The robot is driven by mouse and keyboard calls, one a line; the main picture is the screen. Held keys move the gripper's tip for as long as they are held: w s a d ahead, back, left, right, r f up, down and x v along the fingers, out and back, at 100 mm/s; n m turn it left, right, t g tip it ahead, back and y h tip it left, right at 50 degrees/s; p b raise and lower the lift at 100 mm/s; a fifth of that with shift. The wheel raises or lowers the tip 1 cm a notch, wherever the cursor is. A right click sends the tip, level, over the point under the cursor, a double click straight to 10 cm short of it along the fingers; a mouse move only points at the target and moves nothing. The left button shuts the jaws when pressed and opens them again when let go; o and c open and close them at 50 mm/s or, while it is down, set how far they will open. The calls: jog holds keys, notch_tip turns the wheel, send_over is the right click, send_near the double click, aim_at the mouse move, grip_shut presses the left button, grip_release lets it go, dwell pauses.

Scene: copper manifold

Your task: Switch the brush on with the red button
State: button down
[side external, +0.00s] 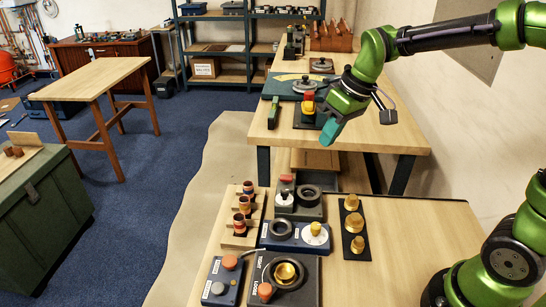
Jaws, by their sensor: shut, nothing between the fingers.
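My gripper (329,137) is at the front edge of the far wooden bench, pointing down and left, with its teal fingers shut and empty. A red-topped yellow block (308,105) on a dark base stands just left of and behind it, apart from it as far as I can see. On the near table, a dark unit (309,205) carries a black ring (309,195), a pale knob (284,197) and a red piece (286,179) at its back. I cannot tell for certain which part is the brush or which red piece is its button.
The near table also holds a blue box (223,282) with an orange knob (229,262), a dark unit with a brass cup (286,272), copper fittings on a wooden rack (242,212) and brass pieces on a black strip (353,225). The table's right side is clear.

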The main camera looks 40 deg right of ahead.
aim_at(286, 177)
jog(key=w+n, duration=0.7)
jog(key=n, duration=0.1)
jog(key=shift+w+g+y, duration=0.25)
jog(key=shift+g+y, duration=0.05)
jog(key=shift+g, duration=0.1)
jog(key=shift+a, duration=0.1)
jog(key=x, duration=1.3)
jog(key=shift+s+d+f, duration=0.2)
jog(key=shift+s+d, duration=0.15)
jog(key=shift+f, duration=0.4)
